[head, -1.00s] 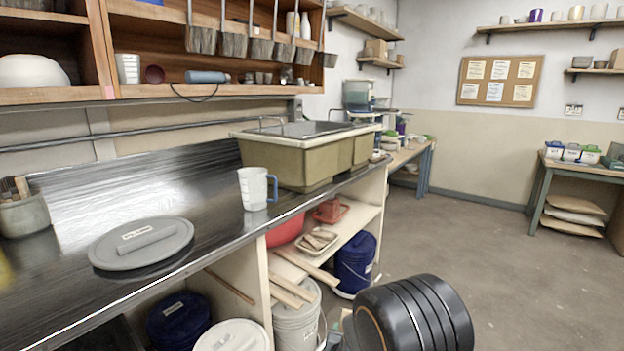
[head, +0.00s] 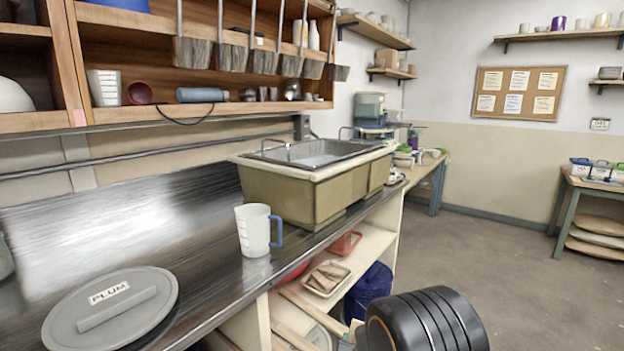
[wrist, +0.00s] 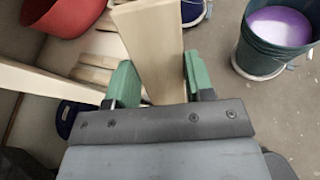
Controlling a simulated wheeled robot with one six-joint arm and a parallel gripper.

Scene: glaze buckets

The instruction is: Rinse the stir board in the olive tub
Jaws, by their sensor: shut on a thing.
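The olive tub (head: 290,204) stands on the dark metal counter in the head view, with a pale rim and a grey basin or tray set in its top. My gripper (wrist: 160,80), with green fingers, is shut on a flat pale wooden board, the stir board (wrist: 152,42), in the wrist view.
A measuring jug (head: 254,231) with a blue handle stands in front of the tub. A grey lid labelled PLUM (head: 150,275) lies on the counter. A dark green bucket (wrist: 272,42) with purple liquid stands beside the board. A red bowl (wrist: 66,14) is at left. Open floor lies right.

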